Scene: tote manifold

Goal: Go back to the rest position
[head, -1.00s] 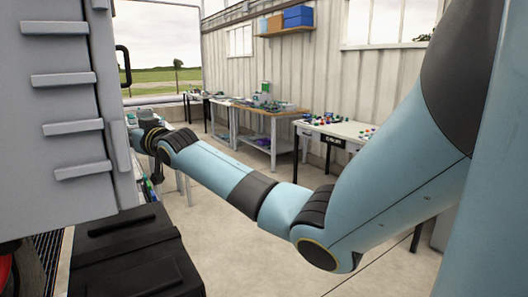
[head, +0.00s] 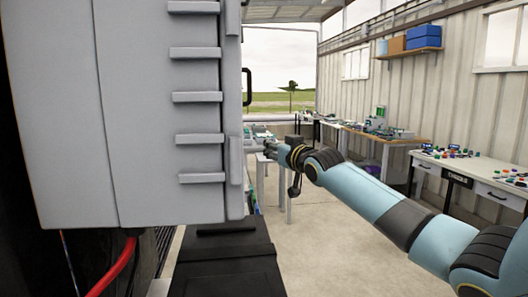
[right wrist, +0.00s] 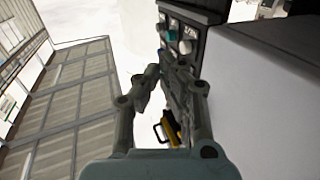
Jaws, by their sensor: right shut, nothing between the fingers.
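My right arm comes in from the lower right in the head view. Its gripper (head: 264,145) is small and far off, just right of the grey cabinet's (head: 150,110) edge. In the right wrist view the gripper's fingers (right wrist: 163,75) lean in towards each other, shut and empty. Beyond them is a dark panel with buttons and a knob (right wrist: 180,38); I cannot tell how far it is from the fingertips. A yellow part (right wrist: 170,128) shows between the finger linkages. My left gripper is in neither view.
A black case (head: 225,262) sits below the cabinet, and a red cable (head: 118,268) hangs at lower left. A white workbench (head: 470,175) with small coloured parts stands at the right, with another bench (head: 375,134) farther back. Open concrete floor (head: 325,235) lies between.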

